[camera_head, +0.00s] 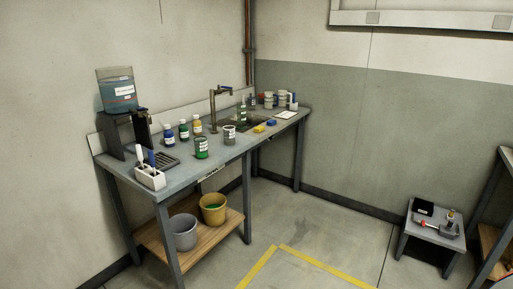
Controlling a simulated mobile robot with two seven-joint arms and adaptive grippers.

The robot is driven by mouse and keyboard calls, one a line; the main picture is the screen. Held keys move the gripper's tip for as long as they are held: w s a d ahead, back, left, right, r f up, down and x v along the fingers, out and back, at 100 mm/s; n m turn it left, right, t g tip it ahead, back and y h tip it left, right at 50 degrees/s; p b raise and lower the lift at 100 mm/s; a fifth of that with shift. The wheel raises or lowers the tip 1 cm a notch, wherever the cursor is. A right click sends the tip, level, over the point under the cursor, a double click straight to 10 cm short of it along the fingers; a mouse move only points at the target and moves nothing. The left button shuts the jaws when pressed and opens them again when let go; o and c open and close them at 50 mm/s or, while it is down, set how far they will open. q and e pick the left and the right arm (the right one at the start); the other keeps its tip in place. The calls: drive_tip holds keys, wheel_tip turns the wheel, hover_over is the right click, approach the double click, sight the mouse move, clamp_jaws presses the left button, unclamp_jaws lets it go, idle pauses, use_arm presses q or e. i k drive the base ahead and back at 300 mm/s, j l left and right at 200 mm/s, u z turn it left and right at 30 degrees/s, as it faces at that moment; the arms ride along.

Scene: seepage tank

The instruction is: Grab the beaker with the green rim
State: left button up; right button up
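A green container (201,148) with a white label stands upright near the front edge of the metal bench (218,158). A grey container (229,135) with a pale label stands to its right. At this size I cannot tell which vessel, if either, is a beaker with a green rim. A green bottle (241,113) stands farther back by the sink, and several small pale containers (284,99) stand at the bench's far end. Neither of my grippers is in view.
Several capped bottles (183,130) stand behind the green container. A tank (117,91) on a stand and a white caddy (150,178) are at the left. Buckets (213,208) sit on the lower shelf. A small table (432,236) is at right. The floor between is clear.

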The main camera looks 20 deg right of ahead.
sight(200, 143)
drive_tip(key=z, duration=0.35)
drive_tip(key=i+l+u, duration=0.1)
drive_tip(key=i+l, duration=0.45)
drive_tip(key=i+l+u, duration=0.1)
drive_tip(key=i+l, duration=0.45)
drive_tip(key=i+l+u, duration=0.1)
drive_tip(key=i+l, duration=0.45)
drive_tip(key=l, duration=0.25)
